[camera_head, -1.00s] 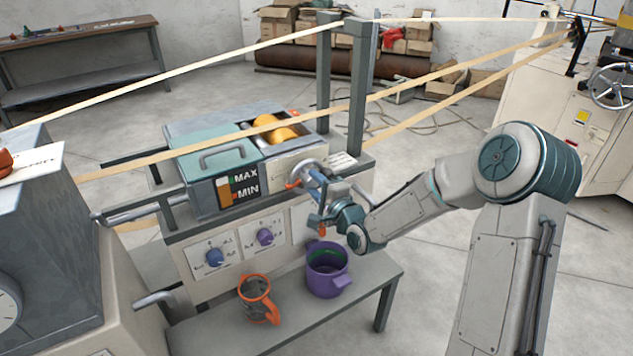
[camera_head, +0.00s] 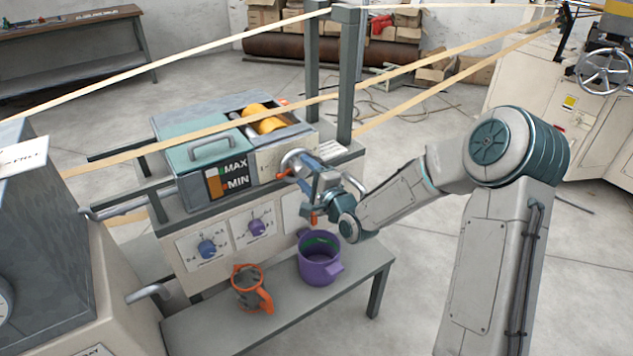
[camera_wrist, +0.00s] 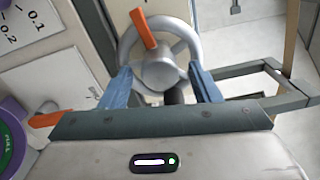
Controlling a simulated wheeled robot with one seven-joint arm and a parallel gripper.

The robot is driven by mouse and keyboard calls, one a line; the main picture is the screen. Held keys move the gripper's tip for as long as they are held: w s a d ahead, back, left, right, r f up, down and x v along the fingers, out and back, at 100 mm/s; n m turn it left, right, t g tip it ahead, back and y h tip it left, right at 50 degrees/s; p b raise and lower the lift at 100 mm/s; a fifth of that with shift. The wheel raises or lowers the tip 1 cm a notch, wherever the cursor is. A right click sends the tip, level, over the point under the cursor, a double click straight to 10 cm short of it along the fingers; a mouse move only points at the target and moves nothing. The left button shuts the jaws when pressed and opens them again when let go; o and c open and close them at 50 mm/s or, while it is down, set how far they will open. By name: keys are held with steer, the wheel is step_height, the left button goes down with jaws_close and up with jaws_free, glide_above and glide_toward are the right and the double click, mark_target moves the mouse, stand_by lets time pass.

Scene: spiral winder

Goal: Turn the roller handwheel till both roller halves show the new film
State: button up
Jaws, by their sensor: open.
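The roller handwheel (camera_wrist: 184,36) is a grey metal wheel with a hub and an orange handle (camera_wrist: 143,29), seen upper middle in the wrist view. In the head view the wheel (camera_head: 291,160) sits on the machine's right front, partly hidden by my gripper. My gripper (camera_wrist: 160,85) is open, its two blue fingers on either side of the wheel's lower part. I cannot tell whether they touch the rim. The yellow roller (camera_head: 264,118) shows in the open top of the teal box (camera_head: 209,150). The film on its halves is too small to tell.
Pale strips (camera_head: 420,72) run across above the machine. A grey post (camera_head: 344,75) rises behind my gripper.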

steer(key=p+v, duration=0.1)
steer(key=v, duration=1.2)
steer(key=shift+s+d, duration=0.2)
steer(key=s+d+r+n+g+h+p, duration=0.6)
steer(key=d+r+n+g+h+p, duration=0.15)
steer(key=d+n+h+p, duration=0.2)
steer(key=s+r+n+g+p, duration=0.3)
steer(key=s+r, duration=0.9)
steer(key=s, duration=0.4)
steer(key=shift+s+d+r+g+p, duration=0.2)
steer(key=shift+d+r+g+p, duration=0.15)
steer(key=shift+g+p, duration=0.5)
steer(key=shift+n+h, duration=0.25)
